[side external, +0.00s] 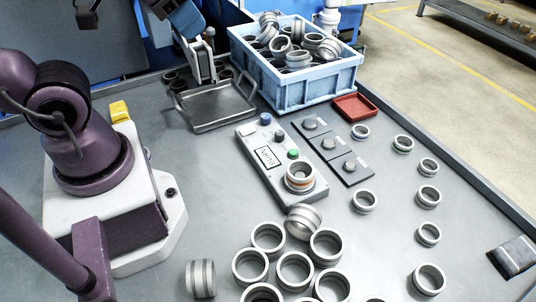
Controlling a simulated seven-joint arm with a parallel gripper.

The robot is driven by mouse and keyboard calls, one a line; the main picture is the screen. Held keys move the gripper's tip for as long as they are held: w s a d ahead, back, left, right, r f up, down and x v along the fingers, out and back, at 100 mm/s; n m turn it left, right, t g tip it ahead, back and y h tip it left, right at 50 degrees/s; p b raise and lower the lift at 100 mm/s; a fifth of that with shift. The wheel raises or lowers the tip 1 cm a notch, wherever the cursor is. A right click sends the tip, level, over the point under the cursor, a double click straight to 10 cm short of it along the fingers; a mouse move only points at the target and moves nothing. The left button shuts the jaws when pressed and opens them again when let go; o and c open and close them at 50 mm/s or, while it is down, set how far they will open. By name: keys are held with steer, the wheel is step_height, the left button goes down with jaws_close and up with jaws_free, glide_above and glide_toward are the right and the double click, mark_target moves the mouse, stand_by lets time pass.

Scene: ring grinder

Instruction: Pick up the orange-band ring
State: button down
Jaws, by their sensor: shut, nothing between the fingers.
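The orange-band ring (300,177) is a metal ring with a thin orange stripe. It sits at the near end of a grey control box (266,160) with a white label and blue and green buttons. A plain grey ring (303,222) lies tilted just in front of the box, close to the orange-band ring. My gripper does not show clearly in this view, and I see nothing holding the orange-band ring.
Several loose rings (295,270) crowd the front of the bench, and more stand in a column at right (428,194). A blue crate (311,92) full of rings, a red tray (356,106), a grey tray (216,106) and knob plates (322,145) stand behind.

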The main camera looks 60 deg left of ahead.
steer(key=shift+c, duration=0.9)
jaws_free()
steer(key=m+g+y, duration=0.1)
steer(key=m+g, duration=0.5)
steer(key=m, duration=1.2)
glide_toward(300, 174)
steer(key=shift+s+f, duration=0.25)
steer(key=shift+f, duration=0.35)
steer(key=shift+s+f, duration=0.25)
steer(key=shift+f, duration=0.4)
steer(key=shift+w+a+f, duration=0.1)
steer(key=shift+f, duration=0.9)
steer(key=shift+w+a+f, duration=0.1)
steer(key=shift+f, duration=0.85)
steer(key=shift+w+a+f, duration=0.1)
steer(key=shift+a+f, duration=0.05)
steer(key=shift+f, duration=0.85)
